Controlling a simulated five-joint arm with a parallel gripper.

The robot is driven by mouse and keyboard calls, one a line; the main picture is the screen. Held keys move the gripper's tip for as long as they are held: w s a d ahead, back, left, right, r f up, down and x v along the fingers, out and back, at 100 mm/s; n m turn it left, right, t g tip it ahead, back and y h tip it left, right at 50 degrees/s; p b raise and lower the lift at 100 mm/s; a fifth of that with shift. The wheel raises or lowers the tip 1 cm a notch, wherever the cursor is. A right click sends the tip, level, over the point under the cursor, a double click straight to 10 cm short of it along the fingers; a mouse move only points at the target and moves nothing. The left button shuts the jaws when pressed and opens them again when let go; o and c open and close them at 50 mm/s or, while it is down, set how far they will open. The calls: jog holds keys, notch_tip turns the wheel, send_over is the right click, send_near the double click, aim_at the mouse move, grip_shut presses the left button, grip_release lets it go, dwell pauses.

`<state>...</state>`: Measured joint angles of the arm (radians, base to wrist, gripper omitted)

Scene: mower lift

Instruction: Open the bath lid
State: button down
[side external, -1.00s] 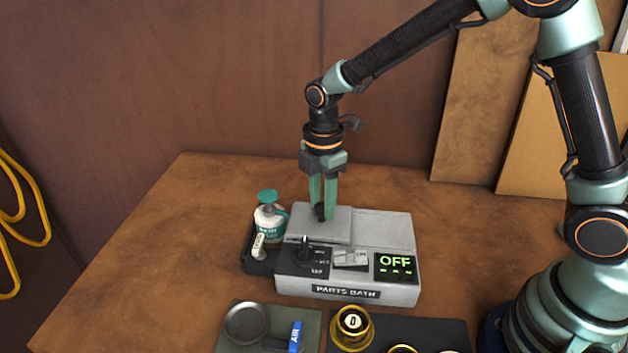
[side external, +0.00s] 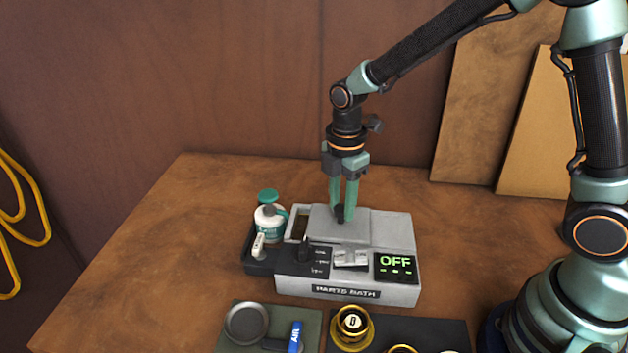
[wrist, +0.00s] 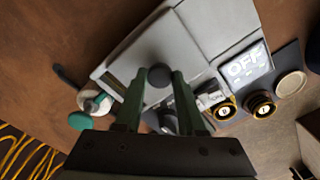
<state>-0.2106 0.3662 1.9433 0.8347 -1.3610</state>
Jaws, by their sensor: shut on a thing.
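The parts bath (side external: 345,291) is a grey box on the wooden bench, with a dark dial, a switch and a green "OFF" display on its front. Its flat grey lid (side external: 326,232) lies on top, slid to the right, with a narrow dark opening (side external: 300,226) showing at the left end. My gripper (side external: 341,214) points down over the lid and is shut on the lid's dark knob (wrist: 160,75), which sits between the green fingers in the wrist view. The rest of the basin is hidden under the lid.
A white and teal bottle (side external: 269,219) stands in a dark holder against the bath's left side. In front lie a green mat (side external: 234,343) with a round metal dish (side external: 246,322) and a blue-handled tool (side external: 296,338), and gold-rimmed parts (side external: 352,323). The bench left is clear.

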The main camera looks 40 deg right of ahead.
aim_at(366, 224)
jog(key=s+d, duration=0.3)
jog(key=shift+s+d+r, duration=0.1)
jog(key=shift+s+d, duration=0.1)
jog(key=shift+d, duration=0.1)
jog(key=c, duration=0.5)
grip_release()
notch_tip(366, 224, up, 12)
jog(key=shift+s, duration=0.1)
